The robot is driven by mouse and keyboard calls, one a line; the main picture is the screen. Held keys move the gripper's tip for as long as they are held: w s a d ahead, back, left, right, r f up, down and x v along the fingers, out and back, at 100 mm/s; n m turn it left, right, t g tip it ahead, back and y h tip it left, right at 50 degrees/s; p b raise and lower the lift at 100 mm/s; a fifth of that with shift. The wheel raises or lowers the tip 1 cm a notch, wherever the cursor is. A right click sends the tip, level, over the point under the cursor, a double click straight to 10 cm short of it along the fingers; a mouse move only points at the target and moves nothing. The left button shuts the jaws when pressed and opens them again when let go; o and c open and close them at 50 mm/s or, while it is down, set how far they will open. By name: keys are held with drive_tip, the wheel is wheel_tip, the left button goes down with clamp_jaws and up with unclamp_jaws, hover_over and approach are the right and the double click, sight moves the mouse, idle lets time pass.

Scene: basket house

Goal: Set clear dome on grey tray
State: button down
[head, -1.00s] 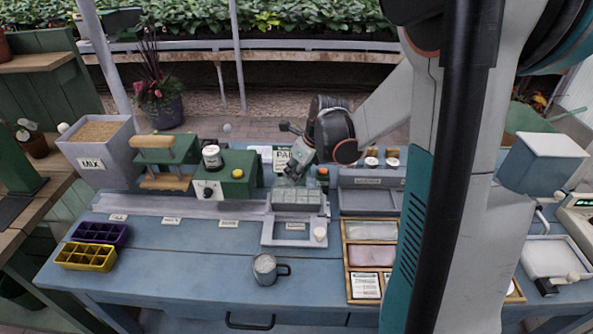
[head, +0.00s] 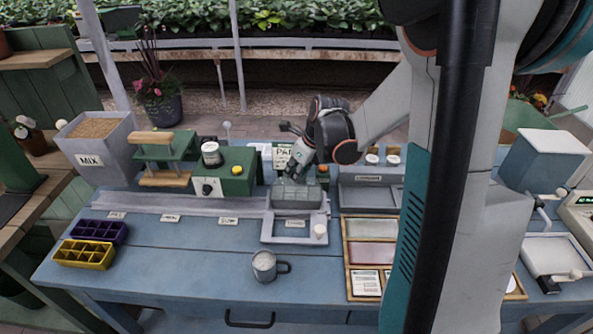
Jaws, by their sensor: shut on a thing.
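My gripper (head: 290,179) reaches down from behind and is shut on the dome's top. The fingers are small and partly hidden by the wrist. The dome looks upright and roughly lined up with the tray. I cannot tell whether its lower edge touches the tray all round.
A pale frame (head: 268,238) with a white knob (head: 319,231) lies in front. A mug (head: 265,266) stands nearer. A green machine (head: 230,178) is left, a sorting box (head: 365,254) right. Purple (head: 98,233) and yellow (head: 84,254) cell trays lie far left.

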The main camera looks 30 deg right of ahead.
drive_tip(key=c, duration=1.3)
unclamp_jaws()
drive_tip(key=o, duration=0.5)
drive_tip(key=shift+c, duration=0.2)
drive_tip(key=shift+r+p, duration=2.95)
drive_tip(key=shift+r, duration=1.1)
